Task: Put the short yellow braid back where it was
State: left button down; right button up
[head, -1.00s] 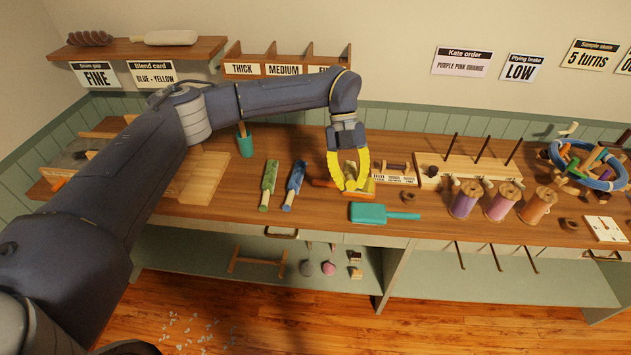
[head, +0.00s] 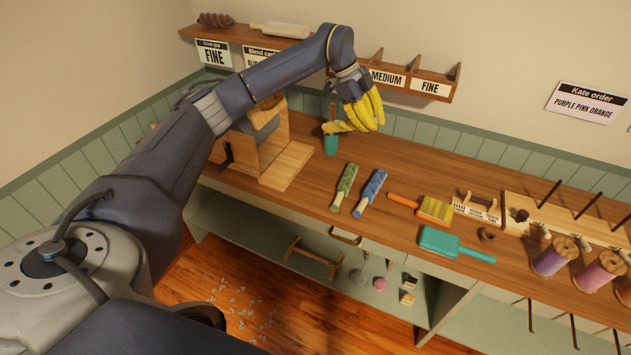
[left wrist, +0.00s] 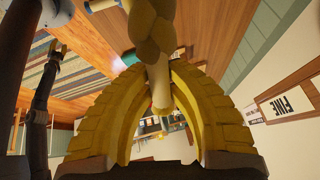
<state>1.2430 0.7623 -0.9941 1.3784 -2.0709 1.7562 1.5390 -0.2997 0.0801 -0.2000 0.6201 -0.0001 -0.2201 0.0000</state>
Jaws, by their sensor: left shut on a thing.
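My left gripper (head: 362,112), with yellow ribbed fingers, is raised over the back of the bench. It is shut on the short yellow braid (head: 336,127), whose end sticks out to the left, above the teal cup. Most of the braid is hidden by the fingers in the head view. In the left wrist view the braid (left wrist: 152,35) runs up from between the fingertips. The wall rack (head: 420,84) with MEDIUM and FINE labels is just behind and right of the gripper; its left part is hidden. A dark arm shows small at the left wrist view's left; its gripper state is unclear.
The teal cup (head: 331,144) stands below the gripper, beside a wooden drum device (head: 265,135). Green (head: 345,187) and blue (head: 370,193) rolls, an orange-handled carder (head: 435,208) with yellow on its face, and a teal paddle (head: 440,241) lie on the bench. Spools stand right.

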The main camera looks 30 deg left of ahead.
pick_arm(q)
jog(key=shift+w+a+r+n+t+y, duration=0.35)
jog(key=shift+w+a+r+n+t, duration=0.15)
jog(key=shift+n, duration=0.65)
jog(key=shift+w+a+r+n+t+y, duration=0.4)
jog(key=shift+a+n+t, duration=0.1)
jog(key=shift+n, duration=0.6)
jog(key=shift+w+a+r+n+t+y, duration=0.4)
jog(key=shift+w+a+n+t, duration=0.1)
jog(key=shift+n, duration=0.65)
notch_tip(320, 180, down, 20)
jog(key=shift+f, duration=0.15)
jog(key=c, duration=1.4)
grip_release()
jog(key=v, duration=1.2)
jog(key=shift+s, duration=0.1)
